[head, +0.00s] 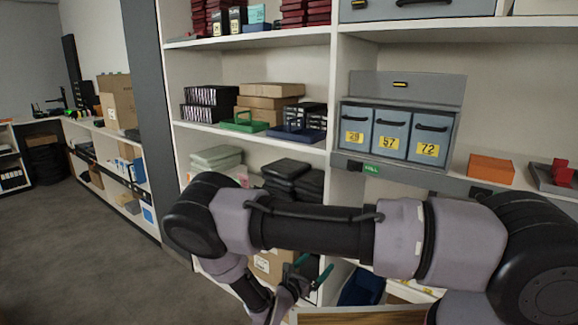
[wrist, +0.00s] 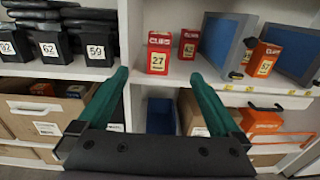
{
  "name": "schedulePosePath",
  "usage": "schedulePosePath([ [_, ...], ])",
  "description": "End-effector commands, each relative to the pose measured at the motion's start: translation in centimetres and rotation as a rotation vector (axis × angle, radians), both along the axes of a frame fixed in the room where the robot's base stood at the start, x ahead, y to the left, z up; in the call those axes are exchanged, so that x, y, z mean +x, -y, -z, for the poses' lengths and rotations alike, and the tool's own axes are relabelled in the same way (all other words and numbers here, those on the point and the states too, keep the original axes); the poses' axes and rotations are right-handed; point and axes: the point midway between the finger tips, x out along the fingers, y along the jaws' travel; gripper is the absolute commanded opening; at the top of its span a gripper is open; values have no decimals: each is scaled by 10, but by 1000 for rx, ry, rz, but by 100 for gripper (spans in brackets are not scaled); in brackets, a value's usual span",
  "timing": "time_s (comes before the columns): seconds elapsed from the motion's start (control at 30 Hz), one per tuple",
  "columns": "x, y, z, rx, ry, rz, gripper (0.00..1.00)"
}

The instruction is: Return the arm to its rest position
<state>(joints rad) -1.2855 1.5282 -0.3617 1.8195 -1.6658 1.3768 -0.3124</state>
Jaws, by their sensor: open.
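My arm stretches across the lower part of the head view, bent, in front of the shelves. My gripper (head: 297,268) hangs low at the arm's end in the head view, its green fingers apart. In the wrist view my gripper (wrist: 158,95) shows two green fingers spread wide with nothing between them. Beyond the fingers are a shelf edge and a lower compartment with a blue bin (wrist: 161,115). I cannot tell from the pictures how near the fingertips are to the shelf.
Shelving (head: 255,45) fills the middle and right. Numbered grey drawers (head: 390,133) and an orange box (head: 491,168) stand on it. Red boxes (wrist: 160,52) and black numbered boxes (wrist: 98,48) are near my gripper in the wrist view. Open floor (head: 90,260) lies at left.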

Motion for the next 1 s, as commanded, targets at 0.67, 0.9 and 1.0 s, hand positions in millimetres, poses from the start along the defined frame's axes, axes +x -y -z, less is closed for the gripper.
schedulePosePath([
  [0.67,4,26,-66,266,45,309,100],
  [0.9,0,51,-125,513,97,580,100],
  [1.0,-5,65,-157,655,133,729,100],
])
